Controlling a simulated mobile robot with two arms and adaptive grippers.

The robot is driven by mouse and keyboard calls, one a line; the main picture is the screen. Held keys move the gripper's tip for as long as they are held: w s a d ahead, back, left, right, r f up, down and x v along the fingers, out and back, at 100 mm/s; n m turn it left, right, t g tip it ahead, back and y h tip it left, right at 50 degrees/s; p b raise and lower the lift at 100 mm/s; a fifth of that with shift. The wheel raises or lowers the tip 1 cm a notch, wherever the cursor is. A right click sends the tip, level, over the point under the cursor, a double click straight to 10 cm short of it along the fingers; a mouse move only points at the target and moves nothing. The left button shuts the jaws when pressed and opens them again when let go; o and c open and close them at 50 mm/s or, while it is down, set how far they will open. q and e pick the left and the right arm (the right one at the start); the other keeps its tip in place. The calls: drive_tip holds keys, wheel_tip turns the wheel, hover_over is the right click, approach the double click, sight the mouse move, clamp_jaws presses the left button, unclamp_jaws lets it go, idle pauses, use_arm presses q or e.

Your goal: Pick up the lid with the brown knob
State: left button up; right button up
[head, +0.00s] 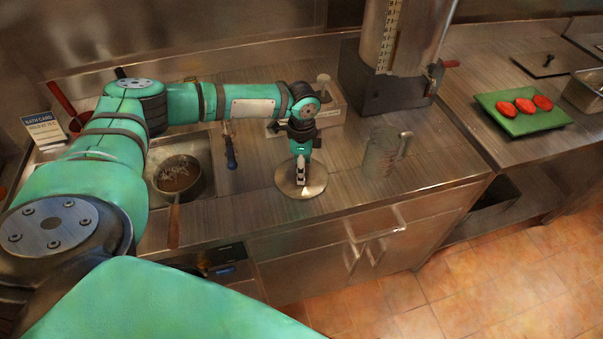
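A round, pale metal lid (287,187) lies flat near the middle of the steel counter, close to its front edge. My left gripper (301,183) points straight down over the middle of this lid, with its fingertips at or just above the lid's centre. The gripper covers the place of the knob, so I cannot see the knob or its brown colour. I cannot tell whether the fingers are around the knob or closed on it. My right gripper is not in view.
A clear jug (381,152) stands close to the right of the lid. A pan (178,176) sits at the left, its handle pointing forward. A blue-handled tool (231,152) lies between them. A green tray (521,125) with red patties is on the right counter.

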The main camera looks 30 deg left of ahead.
use_arm(q)
clamp_jaws()
idle(0.4)
